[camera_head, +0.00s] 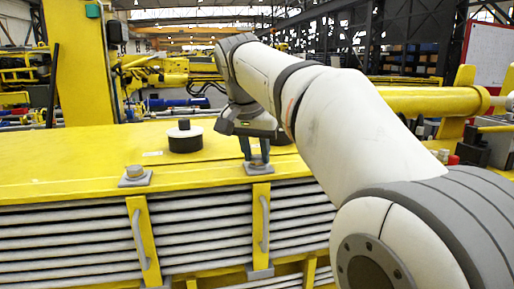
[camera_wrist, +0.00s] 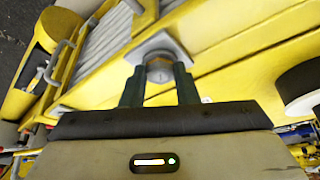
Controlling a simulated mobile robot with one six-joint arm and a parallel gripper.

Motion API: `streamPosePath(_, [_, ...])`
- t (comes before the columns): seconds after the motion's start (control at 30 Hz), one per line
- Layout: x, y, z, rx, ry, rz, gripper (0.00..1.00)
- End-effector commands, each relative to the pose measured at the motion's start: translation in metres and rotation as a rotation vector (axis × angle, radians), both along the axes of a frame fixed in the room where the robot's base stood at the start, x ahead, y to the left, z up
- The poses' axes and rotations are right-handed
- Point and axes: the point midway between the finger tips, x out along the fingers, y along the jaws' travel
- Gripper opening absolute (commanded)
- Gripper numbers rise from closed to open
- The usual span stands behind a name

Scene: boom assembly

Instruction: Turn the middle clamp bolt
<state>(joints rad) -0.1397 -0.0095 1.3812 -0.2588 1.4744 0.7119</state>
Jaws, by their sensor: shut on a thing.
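The middle clamp bolt (camera_wrist: 159,70) is a round metal head on a square grey plate (camera_head: 258,169) at the front edge of the yellow boom top. My gripper (camera_head: 255,158) points down onto it from above. In the wrist view my gripper's two dark fingers (camera_wrist: 159,88) stand on either side of the bolt head and are shut on it. In the head view the fingers hide most of the bolt. Another clamp bolt (camera_head: 134,172) sits on its own plate to the left, with nothing on it.
Yellow clamp straps with grey handles (camera_head: 139,238) run down the front over stacked grey pipes (camera_head: 190,232). A yellow post (camera_head: 82,62) rises at the left.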

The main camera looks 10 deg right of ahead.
Motion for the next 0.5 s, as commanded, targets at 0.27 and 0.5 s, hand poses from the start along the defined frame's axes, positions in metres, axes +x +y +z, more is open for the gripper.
streamPosePath(0.27, [0.0037,0.0036,0.0042,0.000,-0.007,-0.260,0.04])
streamPosePath(0.5, [0.0060,0.0051,0.0044,0.000,-0.008,-0.488,0.04])
